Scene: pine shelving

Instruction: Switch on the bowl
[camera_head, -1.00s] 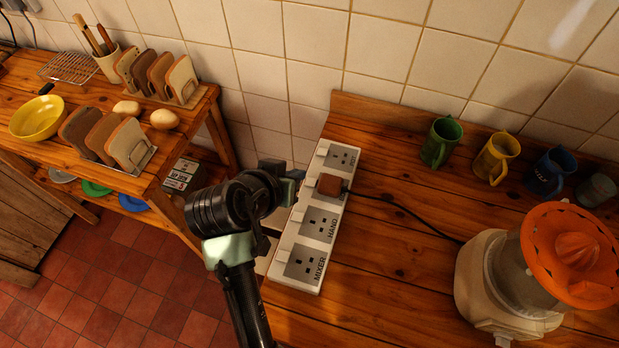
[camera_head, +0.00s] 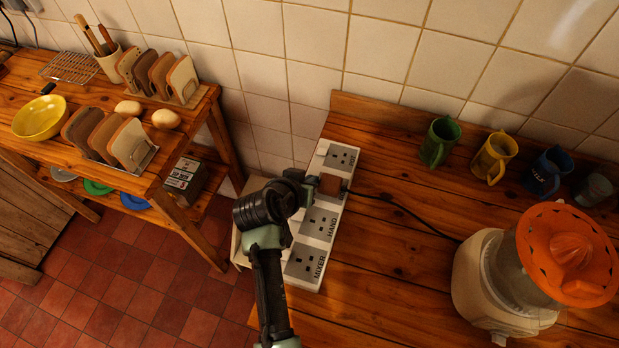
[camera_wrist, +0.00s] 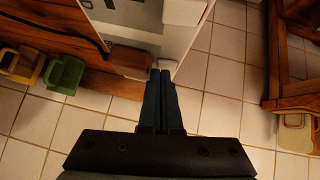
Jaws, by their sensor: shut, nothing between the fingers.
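A white socket strip (camera_head: 312,262) lies on the wooden counter. Its nearest sockets read MIXER and HAND; the far label is too small to read surely. A brown plug (camera_head: 331,184) with a black cable sits in the socket past HAND and hides its face; no label reading bowl shows. My gripper (camera_head: 311,187) is shut and empty at the strip's left side, beside the plug. In the wrist view the shut fingertips (camera_wrist: 160,72) are between the plug (camera_wrist: 130,62) and a small white switch (camera_wrist: 168,70); I cannot tell whether they touch it. A yellow bowl (camera_head: 40,118) stands on the left table.
An orange-topped juicer (camera_head: 500,285) stands at the counter's right. Green (camera_head: 438,142), yellow (camera_head: 492,158) and blue (camera_head: 548,172) mugs stand along the back. Toast racks (camera_head: 110,140) are on the left table. Tiled wall closes the back. The counter's middle holds only the cable.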

